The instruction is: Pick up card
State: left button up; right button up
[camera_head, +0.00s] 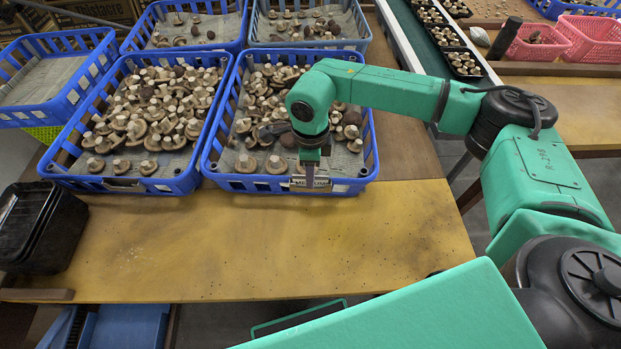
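A small pale card (298,184) with dark lettering is at the front wall of the right blue crate (235,182), right of the wall's middle. My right gripper (310,179) points straight down at the card, and a finger covers part of it. I cannot tell whether the fingers are closed on the card. A similar label (122,184) shows on the front wall of the left blue crate (70,182). My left gripper is not in view.
Both crates hold many brown mushrooms. More blue crates stand behind, one with a bare grey liner (55,80) at the left. Black trays (38,230) are stacked at the table's left end. The yellow-brown table front (250,250) is clear. A conveyor with packed trays (462,62) runs at the upper right.

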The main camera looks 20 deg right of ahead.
grip_shut()
jog(key=shift+r, duration=0.15)
